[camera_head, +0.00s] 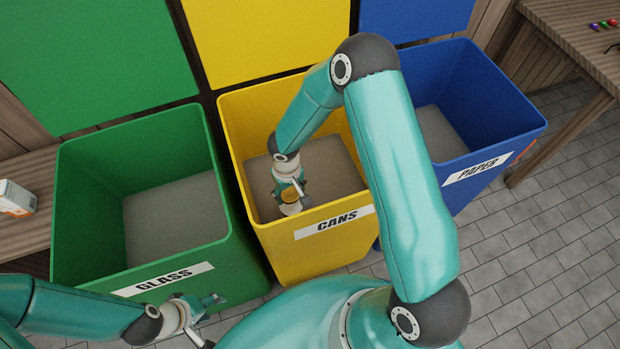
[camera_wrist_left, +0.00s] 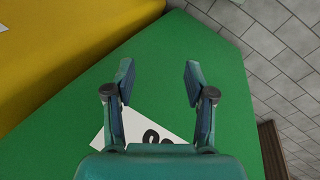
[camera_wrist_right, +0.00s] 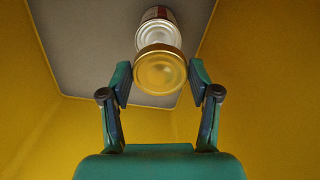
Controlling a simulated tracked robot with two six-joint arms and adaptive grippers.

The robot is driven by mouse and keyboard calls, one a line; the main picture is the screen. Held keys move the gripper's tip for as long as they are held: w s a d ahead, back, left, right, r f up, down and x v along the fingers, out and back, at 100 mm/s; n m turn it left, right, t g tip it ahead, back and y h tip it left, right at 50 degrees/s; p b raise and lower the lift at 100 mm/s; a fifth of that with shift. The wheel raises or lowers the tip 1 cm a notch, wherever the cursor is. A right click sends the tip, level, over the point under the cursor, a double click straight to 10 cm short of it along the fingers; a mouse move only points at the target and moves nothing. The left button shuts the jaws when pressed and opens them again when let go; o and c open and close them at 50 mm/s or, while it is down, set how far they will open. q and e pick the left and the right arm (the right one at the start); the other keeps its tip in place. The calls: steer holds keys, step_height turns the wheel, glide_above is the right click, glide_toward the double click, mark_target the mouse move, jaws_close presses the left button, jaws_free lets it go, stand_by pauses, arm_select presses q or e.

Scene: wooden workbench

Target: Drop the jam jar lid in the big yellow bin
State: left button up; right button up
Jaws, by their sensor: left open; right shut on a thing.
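The big yellow bin (camera_head: 290,262), labelled CANS, stands in the middle of the head view between a green and a blue bin. My right gripper (camera_head: 291,197) reaches down inside it. It is shut on the round gold jam jar lid (camera_wrist_right: 160,72), which sits between the fingertips in the right wrist view. The lid also shows in the head view (camera_head: 290,194). My left gripper (camera_head: 208,304) is open and empty in front of the green bin. The left wrist view shows its two fingers (camera_wrist_left: 158,80) apart.
A silver can (camera_wrist_right: 156,34) with a partly red side shows beyond the lid inside the yellow bin. The green GLASS bin (camera_head: 75,200) is left, the blue PAPER bin (camera_head: 500,125) right. A white and orange box (camera_head: 16,197) and a wooden table (camera_head: 585,75) stand at the sides.

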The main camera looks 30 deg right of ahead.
arm_select(q)
steer(key=shift+o, duration=0.5)
steer(key=shift+f+b, duration=0.4)
steer(key=shift+f, duration=0.05)
arm_select(e)
steer(key=w+d+r+m, duration=0.2)
steer(key=d+r+m, duration=0.25)
steer(key=r, duration=0.25)
steer(key=w+d+r+m+b, duration=0.1)
steer(key=d+r+m, duration=0.2)
steer(key=r+m, duration=0.3)
steer(key=w+d+r+m, duration=0.2)
steer(key=d+r+m, duration=0.2)
steer(key=r, duration=0.3)
arm_select(q)
step_height(320, 180, down, 5)
steer(key=b, duration=0.4)
arm_select(e)
step_height(320, 180, down, 5)
steer(key=shift+a+f, duration=0.1)
steer(key=o, duration=0.8)
steer(key=shift+c, duration=0.2)
step_height(320, 180, up, 12)
